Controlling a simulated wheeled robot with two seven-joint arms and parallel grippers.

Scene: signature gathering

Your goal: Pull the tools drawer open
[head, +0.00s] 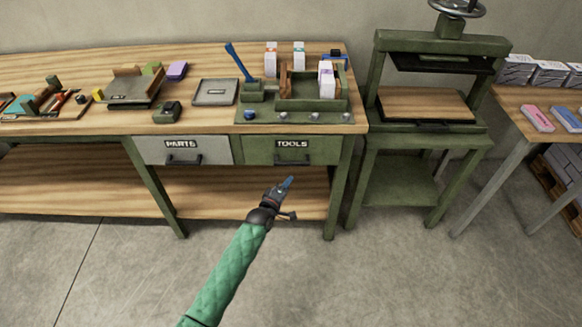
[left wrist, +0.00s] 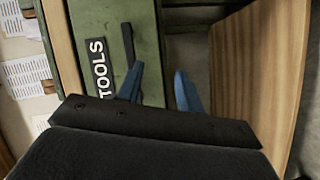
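The tools drawer (head: 263,151) is a green front under the workbench top, marked with a TOOLS label, and it looks shut. Its dark handle (head: 291,161) is below the label. In the left wrist view the green drawer front (left wrist: 148,60) stands sideways, with the label at left and the dark handle (left wrist: 127,44) right of it. My left gripper (head: 287,184) is in front of and below the drawer. In the left wrist view its blue fingers (left wrist: 160,88) are apart with nothing between them; the left finger shows close to the handle's end. I cannot tell if they touch. My right gripper is not in view.
A grey PARTS drawer (head: 182,151) with its own handle is left of the tools drawer. A wooden lower shelf (head: 225,205) lies under the drawers. A green press (head: 425,100) stands at right. The floor in front is clear.

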